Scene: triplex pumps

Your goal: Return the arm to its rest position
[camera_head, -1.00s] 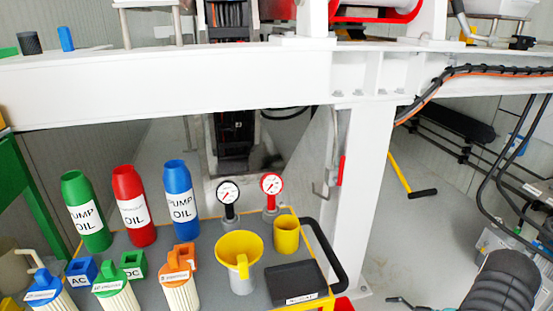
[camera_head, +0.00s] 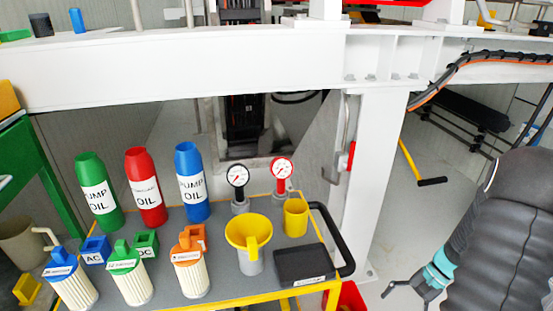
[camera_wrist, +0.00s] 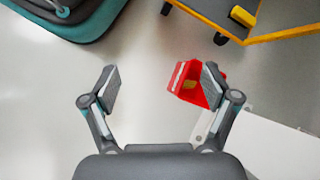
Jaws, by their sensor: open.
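My gripper (camera_wrist: 160,88) is open and empty in the wrist view, its two fingers spread wide over the pale floor. In the head view, my gripper (camera_head: 403,290) shows small at the lower right, beyond a teal ring on my arm. My dark grey arm fills the right edge of that view. The gripper is to the right of the tool cart (camera_head: 226,213) and apart from it. The far finger details are too small to tell.
The cart carries oil bottles (camera_head: 147,195), filters (camera_head: 190,270), gauges (camera_head: 237,176) and a yellow funnel (camera_head: 248,232). A red bin (camera_wrist: 190,85) stands on the floor near the right finger. A white beam (camera_head: 190,72) and post (camera_head: 372,180) stand behind.

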